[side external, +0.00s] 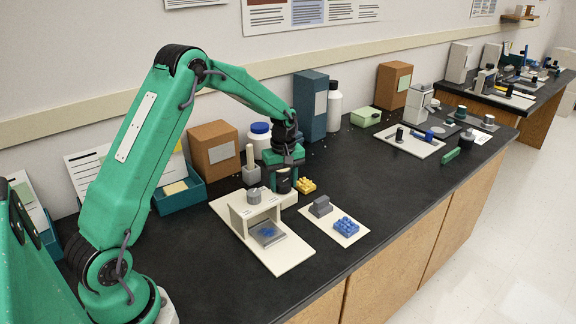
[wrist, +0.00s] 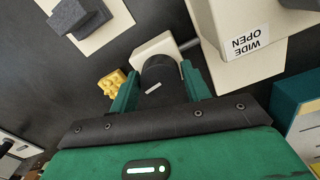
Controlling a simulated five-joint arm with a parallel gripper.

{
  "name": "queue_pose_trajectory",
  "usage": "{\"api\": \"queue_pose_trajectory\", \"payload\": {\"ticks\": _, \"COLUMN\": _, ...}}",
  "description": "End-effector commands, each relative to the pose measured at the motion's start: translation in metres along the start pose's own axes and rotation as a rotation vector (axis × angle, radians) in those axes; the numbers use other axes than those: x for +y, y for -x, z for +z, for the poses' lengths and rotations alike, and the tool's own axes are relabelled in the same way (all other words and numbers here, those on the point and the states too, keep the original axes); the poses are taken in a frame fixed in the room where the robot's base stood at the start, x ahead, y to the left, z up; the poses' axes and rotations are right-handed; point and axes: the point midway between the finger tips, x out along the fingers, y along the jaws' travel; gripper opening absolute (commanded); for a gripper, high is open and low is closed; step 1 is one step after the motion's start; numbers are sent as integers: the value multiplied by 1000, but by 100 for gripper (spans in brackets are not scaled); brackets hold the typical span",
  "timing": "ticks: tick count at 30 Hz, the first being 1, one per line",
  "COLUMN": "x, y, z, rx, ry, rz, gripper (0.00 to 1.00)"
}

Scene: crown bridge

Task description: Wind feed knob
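The feed knob (wrist: 158,80) is a black round knob with a white mark, on a white block beside the cream fixture. In the side view the knob (side external: 284,184) shows between my fingers. My gripper (wrist: 160,82) points down over it, with one green finger on each side, apparently touching the knob's sides. In the side view my gripper (side external: 284,182) stands at the back right of the cream fixture (side external: 240,214). The fixture carries a grey cylinder (side external: 254,195) on top and a grey plate with a blue patch (side external: 267,233) below. A "WIDE OPEN" label (wrist: 250,40) shows on it.
A yellow brick (side external: 306,186) lies just right of my gripper. A white board (side external: 334,226) holds a grey block and a blue brick. A pestle in a grey holder (side external: 251,172), a jar (side external: 260,137) and a blue box (side external: 311,105) stand behind.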

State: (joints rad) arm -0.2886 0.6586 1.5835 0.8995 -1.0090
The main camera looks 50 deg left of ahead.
Motion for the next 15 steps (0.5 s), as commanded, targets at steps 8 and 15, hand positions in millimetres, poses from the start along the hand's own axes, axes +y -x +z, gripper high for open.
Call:
{"api": "queue_pose_trajectory", "payload": {"ticks": 8, "x": 0, "y": 0, "z": 0, "rx": 0, "ry": -1, "rz": 0, "gripper": 64}}
{"api": "queue_pose_trajectory", "payload": {"ticks": 15, "x": 0, "y": 4, "z": 0, "rx": 1, "ry": -1, "rz": 2, "gripper": 64}}
